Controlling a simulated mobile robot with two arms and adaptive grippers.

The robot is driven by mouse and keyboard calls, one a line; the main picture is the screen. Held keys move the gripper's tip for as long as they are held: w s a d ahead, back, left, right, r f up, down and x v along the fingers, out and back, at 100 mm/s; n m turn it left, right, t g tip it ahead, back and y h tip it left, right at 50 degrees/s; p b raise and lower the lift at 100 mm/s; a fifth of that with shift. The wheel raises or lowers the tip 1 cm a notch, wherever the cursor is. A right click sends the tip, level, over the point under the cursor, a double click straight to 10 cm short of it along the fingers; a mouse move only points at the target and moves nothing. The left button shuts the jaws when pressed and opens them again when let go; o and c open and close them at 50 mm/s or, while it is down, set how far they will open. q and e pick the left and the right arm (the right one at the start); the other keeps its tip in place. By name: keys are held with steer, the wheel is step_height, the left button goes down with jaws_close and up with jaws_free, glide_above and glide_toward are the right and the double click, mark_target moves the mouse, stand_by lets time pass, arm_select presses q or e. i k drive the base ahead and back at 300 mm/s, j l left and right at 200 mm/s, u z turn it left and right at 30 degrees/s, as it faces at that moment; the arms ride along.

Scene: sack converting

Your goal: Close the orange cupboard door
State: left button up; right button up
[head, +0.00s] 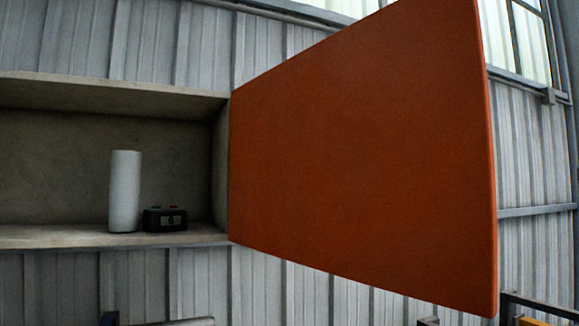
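The orange cupboard door (365,160) stands wide open in the head view. It is hinged on the right side of the cupboard (110,92), and its free edge swings out toward me at the right. The cupboard is a grey-beige open box with its inside in plain sight at the left. A white cylinder (125,192) stands upright on the cupboard floor. A small dark box-shaped device (165,219) sits just right of it. Neither of my grippers shows, so their state and their distance to the door cannot be seen.
A grey corrugated metal wall (285,290) lies behind the cupboard, with bright window panes (517,40) at the upper right. Dark rails or frame parts (540,305) show at the bottom right. The space in front of the cupboard opening looks clear.

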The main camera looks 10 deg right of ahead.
mark_target(365, 154)
steer(key=l+u, duration=1.3)
steer(key=l, duration=1.2)
steer(key=j, duration=0.3)
steer(key=k, duration=0.05)
